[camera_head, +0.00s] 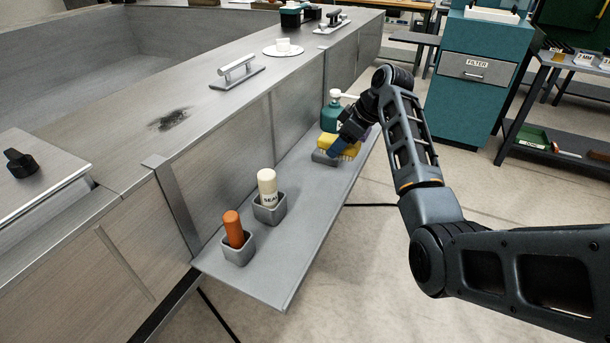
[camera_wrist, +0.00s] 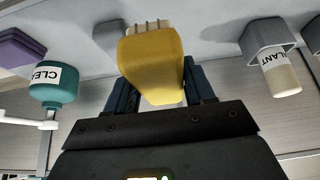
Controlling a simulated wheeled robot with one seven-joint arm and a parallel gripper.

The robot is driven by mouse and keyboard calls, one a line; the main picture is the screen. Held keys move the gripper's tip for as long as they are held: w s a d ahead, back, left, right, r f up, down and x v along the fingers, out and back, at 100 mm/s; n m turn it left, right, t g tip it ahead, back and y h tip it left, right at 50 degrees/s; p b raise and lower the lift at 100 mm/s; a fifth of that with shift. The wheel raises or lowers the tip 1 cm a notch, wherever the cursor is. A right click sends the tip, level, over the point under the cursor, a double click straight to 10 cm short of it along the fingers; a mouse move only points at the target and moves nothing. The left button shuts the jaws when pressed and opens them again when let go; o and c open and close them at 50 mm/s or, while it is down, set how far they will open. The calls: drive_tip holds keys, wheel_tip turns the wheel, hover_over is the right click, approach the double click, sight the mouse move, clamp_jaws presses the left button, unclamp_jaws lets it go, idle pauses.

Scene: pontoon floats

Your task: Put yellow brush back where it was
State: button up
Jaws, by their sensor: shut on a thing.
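The yellow brush (camera_head: 338,145) is in my gripper over the far part of the grey side shelf (camera_head: 325,195). In the wrist view the brush (camera_wrist: 152,65) sits between the two dark blue fingers of my gripper (camera_wrist: 158,88), with its pale bristles toward the shelf. My gripper (camera_head: 345,148) is shut on it in the head view, angled down. A small grey block or holder (camera_head: 323,158) is on the shelf close beside the brush; it also shows in the wrist view (camera_wrist: 108,36). I cannot tell whether the bristles touch the shelf.
A teal cleaner bottle (camera_head: 331,117) stands just beyond the brush, with a purple block (camera_wrist: 18,48) near it. A sealant tube (camera_head: 267,183) and an orange-handled item (camera_head: 233,227) stand in grey cups nearer me. The shelf between brush and cups is clear.

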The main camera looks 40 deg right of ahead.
drive_tip(key=w+a+f, duration=0.1)
drive_tip(key=a, duration=0.1)
drive_tip(key=w+a+f, duration=0.1)
drive_tip(key=a+f, duration=0.1)
drive_tip(key=w+a+f+p, duration=0.1)
drive_tip(key=a, duration=0.2)
drive_tip(key=shift+w+f, duration=0.25)
drive_tip(key=shift+f, duration=0.15)
drive_tip(key=shift+f+p, duration=0.4)
drive_tip(key=shift+f, duration=1.6)
drive_tip(key=o, duration=1)
drive_tip(key=shift+r, duration=0.1)
drive_tip(key=v, duration=1.1)
drive_tip(key=shift+s+r, duration=0.25)
drive_tip(key=shift+r, duration=0.05)
